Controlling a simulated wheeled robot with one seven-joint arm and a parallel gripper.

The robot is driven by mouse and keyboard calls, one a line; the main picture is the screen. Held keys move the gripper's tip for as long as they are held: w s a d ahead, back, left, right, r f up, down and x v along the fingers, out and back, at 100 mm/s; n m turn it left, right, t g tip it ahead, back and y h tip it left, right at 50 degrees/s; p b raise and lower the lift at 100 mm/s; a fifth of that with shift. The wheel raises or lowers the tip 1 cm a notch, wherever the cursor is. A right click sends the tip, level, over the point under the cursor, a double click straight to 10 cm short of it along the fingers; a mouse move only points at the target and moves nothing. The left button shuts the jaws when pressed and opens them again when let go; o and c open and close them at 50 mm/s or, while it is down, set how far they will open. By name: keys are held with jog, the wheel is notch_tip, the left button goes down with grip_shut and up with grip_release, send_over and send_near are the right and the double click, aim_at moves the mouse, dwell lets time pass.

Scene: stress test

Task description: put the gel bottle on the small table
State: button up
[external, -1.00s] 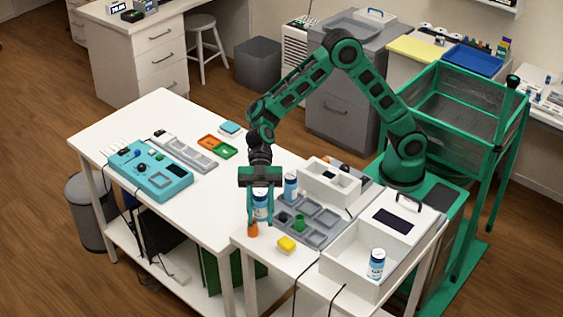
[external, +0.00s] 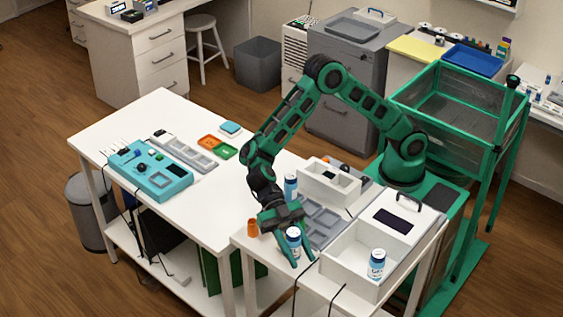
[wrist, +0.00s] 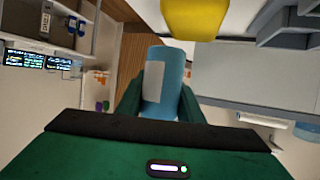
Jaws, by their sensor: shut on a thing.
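A blue-and-white bottle, the gel bottle (external: 293,238), is between the fingers of my gripper (external: 299,257), which is shut on it. In the wrist view the blue bottle (wrist: 162,82) with a pale label sits between my green fingers. The gripper is tilted, over the front part of the small white table (external: 266,252). I cannot tell whether the bottle touches the tabletop. Two similar bottles stand elsewhere: one by the grey tray (external: 290,186), one in the white bin (external: 376,263).
An orange cup (external: 252,228) stands left of my gripper. A yellow block (wrist: 194,18) shows near the bottle in the wrist view; my gripper hides it outside. The grey tray (external: 322,222) and white open bin (external: 345,268) crowd the right. A large white table (external: 205,205) adjoins at left.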

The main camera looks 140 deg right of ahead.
aim_at(297, 258)
jog(key=shift+f, duration=1.75)
jog(key=o, duration=1.1)
jog(key=shift+f, duration=0.1)
jog(key=v, duration=1.2)
jog(key=shift+s, duration=0.1)
